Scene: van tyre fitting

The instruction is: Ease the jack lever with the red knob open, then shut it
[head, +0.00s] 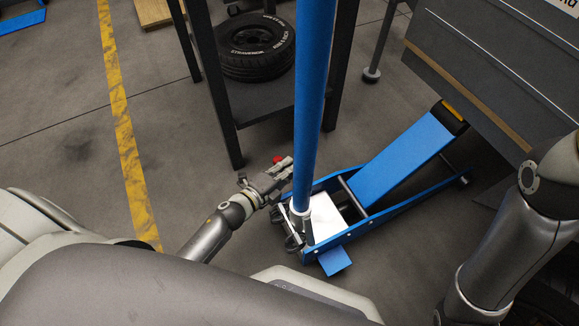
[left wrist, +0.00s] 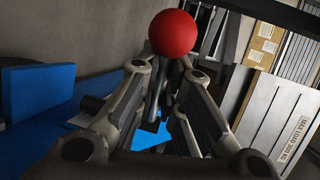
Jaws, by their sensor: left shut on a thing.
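The blue floor jack (head: 400,155) stands on the floor at the right of centre, with its long blue handle (head: 311,90) rising upright. The red knob (head: 278,159) of its lever shows just beyond my left gripper (head: 277,173), beside the foot of the handle. In the left wrist view the red knob (left wrist: 173,33) sits large at top centre, above the fingers of my left gripper (left wrist: 168,85). The fingers are closed on the lever just below the knob; the lever's stem is mostly hidden between them. My right gripper is out of view; only the right arm shows.
A dark stand with a tyre (head: 252,45) on its shelf is behind the jack. The grey van body (head: 490,70) is at upper right, over the jack's far end. A yellow floor line (head: 124,140) runs at the left, with clear floor around it.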

